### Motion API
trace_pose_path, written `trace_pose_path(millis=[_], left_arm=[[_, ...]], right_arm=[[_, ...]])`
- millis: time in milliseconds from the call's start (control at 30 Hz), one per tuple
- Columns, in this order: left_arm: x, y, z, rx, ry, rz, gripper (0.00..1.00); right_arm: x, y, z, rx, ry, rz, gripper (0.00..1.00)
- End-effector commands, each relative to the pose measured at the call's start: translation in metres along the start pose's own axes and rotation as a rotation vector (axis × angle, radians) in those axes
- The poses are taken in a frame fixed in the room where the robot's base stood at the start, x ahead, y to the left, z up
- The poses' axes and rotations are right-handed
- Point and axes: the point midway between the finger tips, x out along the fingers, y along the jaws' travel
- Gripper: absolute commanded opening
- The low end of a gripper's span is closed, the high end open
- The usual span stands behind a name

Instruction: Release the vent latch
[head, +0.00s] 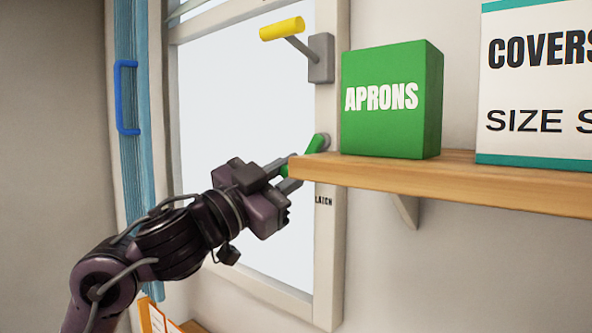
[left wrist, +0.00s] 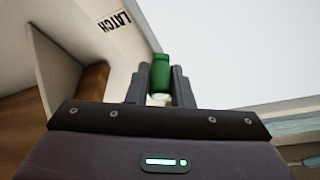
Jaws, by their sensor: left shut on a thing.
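In the left wrist view the green lever (left wrist: 160,72) stands between the two dark fingers, with the label (left wrist: 115,21) at upper left. The wooden shelf edge hides part of the lever and fingertips in the head view. My right gripper is in neither view.
A wooden shelf (head: 460,176) juts out just right of my left gripper, holding a green APRONS box (head: 390,100) and a white covers box (head: 540,90). A yellow-handled lever (head: 282,28) is higher on the frame. A blue handle (head: 122,97) is at left.

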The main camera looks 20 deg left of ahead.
Motion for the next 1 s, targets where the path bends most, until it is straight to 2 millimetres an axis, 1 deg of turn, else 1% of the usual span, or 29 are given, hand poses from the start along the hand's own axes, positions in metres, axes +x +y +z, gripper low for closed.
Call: trace_pose_path(millis=[33,300,600,1000], left_arm=[[0.000,-0.011,-0.006,0.021,0.008,-0.010,0.00],[0.002,-0.021,-0.010,0.201,0.013,0.063,0.00],[0.003,-0.027,-0.013,0.347,0.019,0.125,0.00],[0.003,-0.028,-0.013,0.401,0.021,0.149,0.00]], right_arm=[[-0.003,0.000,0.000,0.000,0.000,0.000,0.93],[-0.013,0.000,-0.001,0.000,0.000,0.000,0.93],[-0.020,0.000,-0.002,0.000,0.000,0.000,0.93],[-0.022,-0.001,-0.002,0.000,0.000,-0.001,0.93]])
